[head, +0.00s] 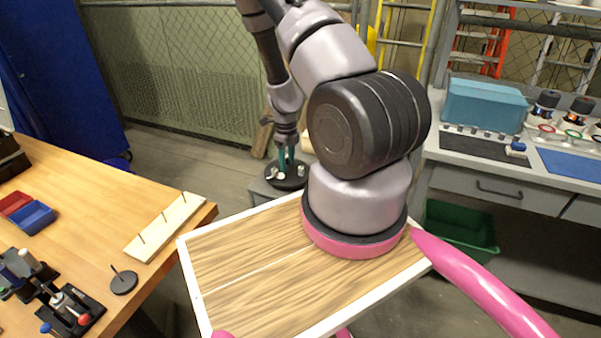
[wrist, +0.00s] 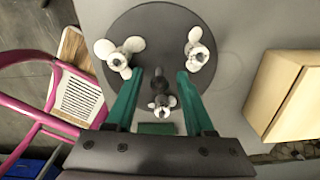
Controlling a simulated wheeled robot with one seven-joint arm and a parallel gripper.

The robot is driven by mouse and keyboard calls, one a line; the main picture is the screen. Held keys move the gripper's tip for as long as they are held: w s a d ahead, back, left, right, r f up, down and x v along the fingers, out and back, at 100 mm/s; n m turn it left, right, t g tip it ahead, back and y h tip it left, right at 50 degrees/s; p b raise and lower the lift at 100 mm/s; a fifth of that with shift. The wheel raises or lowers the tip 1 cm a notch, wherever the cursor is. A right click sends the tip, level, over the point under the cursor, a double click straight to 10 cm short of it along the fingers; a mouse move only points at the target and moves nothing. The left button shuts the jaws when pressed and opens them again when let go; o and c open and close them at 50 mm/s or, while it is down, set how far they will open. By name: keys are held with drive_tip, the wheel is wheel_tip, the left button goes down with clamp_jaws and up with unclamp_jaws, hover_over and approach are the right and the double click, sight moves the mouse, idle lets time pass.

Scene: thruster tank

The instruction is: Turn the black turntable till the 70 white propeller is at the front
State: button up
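The black turntable (wrist: 160,22) is a round dark disc on a grey surface; it also shows in the head view (head: 292,184), beyond my base. Three pale propellers stand on it in the wrist view: one at upper left (wrist: 119,57), one at upper right (wrist: 196,48) and a smaller-looking one at lower middle (wrist: 162,104). No size number is readable, so I cannot tell which is the 70 one. My gripper (wrist: 159,74) is open, its green fingers spread over the disc on either side of a dark central post (wrist: 159,84). I see no finger touching anything.
A light wooden block (wrist: 290,95) stands right of the turntable in the wrist view. A wooden bench (head: 60,180) with a pegged board (head: 165,226) is at left. A grey workbench (head: 540,195) is at right, with a green bin (head: 462,232) below.

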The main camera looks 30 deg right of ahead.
drive_tip(key=shift+r, duration=4.5)
drive_tip(key=shift+a+r, duration=0.15)
drive_tip(key=shift+r, duration=0.15)
drive_tip(key=s+a+r+n+t+y, duration=0.1)
drive_tip(key=a+r+n, duration=0.25)
drive_tip(key=r, duration=0.45)
drive_tip(key=a+r+n+t+y, duration=0.1)
drive_tip(key=a+r+n, duration=0.25)
drive_tip(key=r, duration=0.45)
drive_tip(key=s+a+r+n+t+y, duration=0.1)
drive_tip(key=a+r+n, duration=0.3)
drive_tip(key=r, duration=0.5)
drive_tip(key=s+a+r+n+t+h, duration=0.1)
drive_tip(key=s+r+n+t, duration=0.3)
drive_tip(key=s+r+n, duration=1.1)
wheel_tip(320, 180, up, 2)
drive_tip(key=s+a, duration=0.1)
drive_tip(key=s, duration=0.1)
drive_tip(key=shift+s, duration=0.4)
